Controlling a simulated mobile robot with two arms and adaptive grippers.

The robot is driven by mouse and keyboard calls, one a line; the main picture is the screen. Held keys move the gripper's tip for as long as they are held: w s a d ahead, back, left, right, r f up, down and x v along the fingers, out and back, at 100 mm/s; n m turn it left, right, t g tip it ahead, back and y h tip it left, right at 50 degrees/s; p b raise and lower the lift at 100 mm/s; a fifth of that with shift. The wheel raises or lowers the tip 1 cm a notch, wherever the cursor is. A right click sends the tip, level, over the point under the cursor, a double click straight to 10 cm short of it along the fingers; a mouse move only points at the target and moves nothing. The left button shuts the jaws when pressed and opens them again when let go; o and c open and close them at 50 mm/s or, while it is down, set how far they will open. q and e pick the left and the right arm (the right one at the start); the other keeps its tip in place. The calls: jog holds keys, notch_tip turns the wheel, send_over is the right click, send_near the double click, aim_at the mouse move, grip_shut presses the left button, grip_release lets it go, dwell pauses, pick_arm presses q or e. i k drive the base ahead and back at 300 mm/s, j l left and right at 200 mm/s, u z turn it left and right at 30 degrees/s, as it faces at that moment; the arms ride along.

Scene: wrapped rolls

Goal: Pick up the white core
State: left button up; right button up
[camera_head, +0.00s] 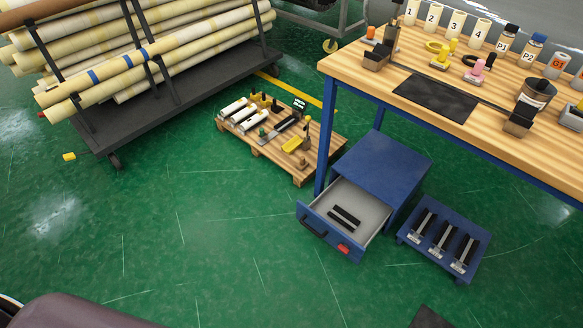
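Several white cylinders with dark ends lie side by side on a wooden pallet (301,179) on the floor; one is a white cylinder (233,108) near the pallet's left corner. Several upright pale cylinders numbered 1 to 4 stand at the back of the workbench, among them the cylinder marked 1 (411,12). I cannot tell which of these is the white core. Neither gripper can be made out in the head view. A dark rounded shape at the bottom left and a small dark piece at the bottom right are cut off by the frame.
A rack (200,95) of long yellowish wrapped rolls stands at the upper left. The wooden workbench (350,68) is at the right. Beneath it are a blue cabinet with an open drawer (335,237) and a blue stand (478,222). Green floor is clear at centre left.

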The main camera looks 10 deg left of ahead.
aim_at(247, 111)
jog(key=i+j, duration=0.2)
jog(key=j, duration=0.2)
jog(key=i+j, duration=0.2)
jog(key=j, duration=0.15)
jog(key=i+j, duration=0.2)
jog(key=j, duration=0.2)
jog(key=i+j, duration=0.15)
jog(key=j, duration=0.25)
jog(key=i+j, duration=0.2)
jog(key=j, duration=0.15)
jog(key=i+j, duration=0.2)
jog(key=j, duration=0.2)
